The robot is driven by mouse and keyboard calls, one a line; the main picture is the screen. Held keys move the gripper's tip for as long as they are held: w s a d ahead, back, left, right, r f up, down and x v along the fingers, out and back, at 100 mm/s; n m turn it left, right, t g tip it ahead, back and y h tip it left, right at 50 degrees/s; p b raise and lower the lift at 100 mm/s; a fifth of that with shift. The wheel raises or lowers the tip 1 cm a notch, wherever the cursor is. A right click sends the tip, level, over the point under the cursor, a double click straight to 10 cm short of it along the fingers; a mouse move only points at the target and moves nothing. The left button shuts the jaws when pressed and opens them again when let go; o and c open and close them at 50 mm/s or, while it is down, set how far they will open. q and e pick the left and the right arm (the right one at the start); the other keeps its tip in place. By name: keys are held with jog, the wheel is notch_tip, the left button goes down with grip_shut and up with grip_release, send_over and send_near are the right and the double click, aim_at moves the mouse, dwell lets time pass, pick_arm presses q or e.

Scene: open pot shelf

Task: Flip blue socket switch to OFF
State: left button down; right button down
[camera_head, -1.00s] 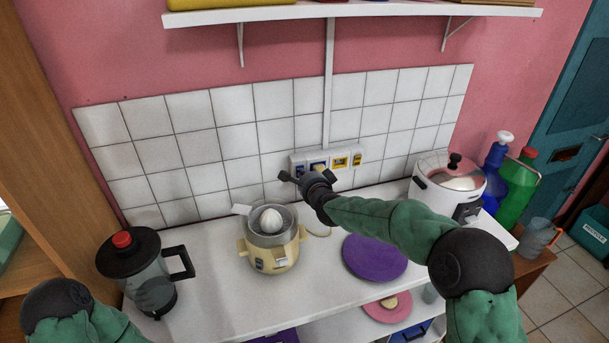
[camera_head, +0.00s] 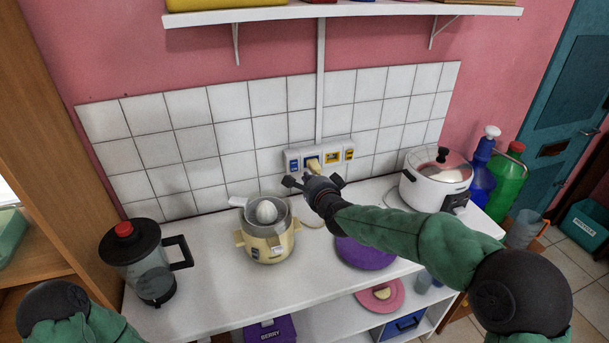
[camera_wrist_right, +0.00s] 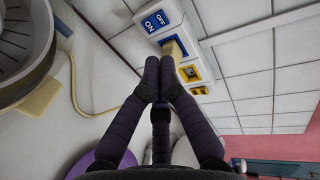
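The socket panel (camera_head: 322,147) is on the tiled wall. Its blue switch (camera_head: 293,161) is at the left end, and the blue socket (camera_head: 309,157) beside it holds a beige plug (camera_head: 314,165). In the right wrist view the blue switch (camera_wrist_right: 154,20) shows the words OFF and ON; I cannot tell which side is pressed. My right gripper (camera_wrist_right: 160,72) has its fingertips together with nothing between them. In that view the tips appear just below the plug (camera_wrist_right: 174,49), apart from the switch. The right gripper (camera_head: 315,184) appears below the panel in the head view. My left gripper is out of view.
A yellow socket (camera_head: 333,157) and yellow switch (camera_head: 350,155) are to the right. A cream juicer (camera_head: 267,243) with a cord stands below the panel. A blender (camera_head: 150,265) is at the left, a rice cooker (camera_head: 437,181) at the right, and a purple plate (camera_head: 365,253) under my arm.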

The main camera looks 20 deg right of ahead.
jog(key=shift+v, duration=1.55)
jog(key=shift+r, duration=0.2)
jog(key=shift+w, duration=0.1)
